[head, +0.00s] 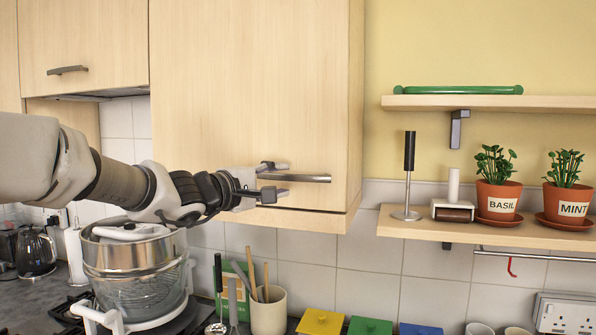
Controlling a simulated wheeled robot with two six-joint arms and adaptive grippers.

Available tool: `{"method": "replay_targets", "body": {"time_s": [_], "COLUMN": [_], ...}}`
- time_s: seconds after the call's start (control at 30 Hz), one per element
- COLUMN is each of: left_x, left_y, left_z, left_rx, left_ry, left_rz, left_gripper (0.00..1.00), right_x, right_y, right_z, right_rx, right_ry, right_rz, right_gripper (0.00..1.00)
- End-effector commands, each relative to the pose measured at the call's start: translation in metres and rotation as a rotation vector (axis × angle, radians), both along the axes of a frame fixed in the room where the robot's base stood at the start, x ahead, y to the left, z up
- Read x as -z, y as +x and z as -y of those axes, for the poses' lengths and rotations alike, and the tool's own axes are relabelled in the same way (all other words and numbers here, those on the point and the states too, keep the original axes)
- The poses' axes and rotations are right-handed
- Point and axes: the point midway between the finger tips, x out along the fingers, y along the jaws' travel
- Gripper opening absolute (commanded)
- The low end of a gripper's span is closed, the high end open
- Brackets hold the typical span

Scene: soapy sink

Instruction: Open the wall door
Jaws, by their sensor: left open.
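The wall door (250,90) is a tall pale-wood cabinet front in the middle of the head view. It looks shut. Its metal bar handle (310,178) lies level near the door's lower right edge. My left gripper (275,180) is open at the left part of the handle. One finger shows above the bar and one below it. The left end of the handle is hidden between the fingers, and I cannot tell whether they touch it. My right gripper is not in view.
Another wall cupboard (85,45) is at the upper left. A steel pot (135,260) stands below my left arm. A utensil crock (268,312) is on the worktop below the door. To the right, a lower shelf (440,228) holds a basil pot (498,200) and a mint pot (568,203).

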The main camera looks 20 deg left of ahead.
Motion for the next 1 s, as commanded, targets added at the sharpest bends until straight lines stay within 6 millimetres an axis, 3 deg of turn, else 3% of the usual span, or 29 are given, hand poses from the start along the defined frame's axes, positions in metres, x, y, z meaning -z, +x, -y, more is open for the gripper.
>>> {"method": "replay_targets", "body": {"time_s": [0.03,0.2,0.5,0.53,0.63,1.0], "left_x": [-0.006,-0.003,0.000,0.000,0.000,-0.001], "left_y": [0.010,0.035,0.041,0.041,0.041,0.041], "left_z": [0.005,0.016,0.019,0.019,0.019,0.018], "left_rx": [0.001,0.001,0.001,0.001,0.001,0.016], "left_ry": [0.002,0.003,0.000,0.000,0.001,-0.001], "left_rz": [-0.004,-0.003,-0.001,-0.001,-0.002,0.001], "left_gripper": [0.42,0.42,0.42,0.35,0.00,0.00], "right_x": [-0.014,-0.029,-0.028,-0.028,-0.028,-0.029], "right_y": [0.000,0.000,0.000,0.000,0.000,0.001], "right_z": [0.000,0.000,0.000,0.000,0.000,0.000], "right_rx": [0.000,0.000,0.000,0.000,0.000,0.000], "right_ry": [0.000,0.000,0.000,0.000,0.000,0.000], "right_rz": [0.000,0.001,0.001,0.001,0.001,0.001], "right_gripper": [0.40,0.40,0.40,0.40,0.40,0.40]}}
